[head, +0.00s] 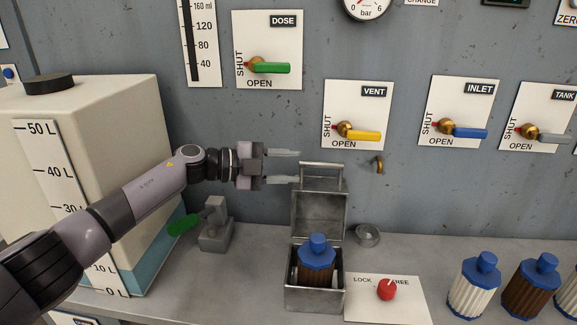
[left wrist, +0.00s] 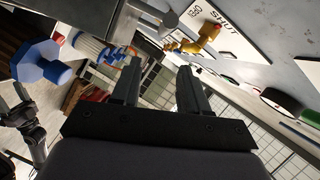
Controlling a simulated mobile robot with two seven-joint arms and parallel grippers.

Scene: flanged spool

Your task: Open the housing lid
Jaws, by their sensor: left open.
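The grey metal housing (head: 314,298) stands on the bench with its top open. Its lid (head: 318,215) stands upright at the back of the box, with a bar handle (head: 322,166) along its top edge. A brown cartridge with a blue cap (head: 318,250) sits inside the housing; a blue cap also shows in the left wrist view (left wrist: 40,63). My left gripper (head: 297,167) is open, its fingertips just left of the handle, with nothing seen between them. The open fingers also show in the left wrist view (left wrist: 160,68).
A red knob (head: 387,290) on a LOCK/FREE plate is right of the housing. A green-handled fixture (head: 213,228) and a large tank (head: 95,130) stand left. Spare cartridges (head: 475,285) stand right. The VENT lever (head: 360,134) is on the wall above.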

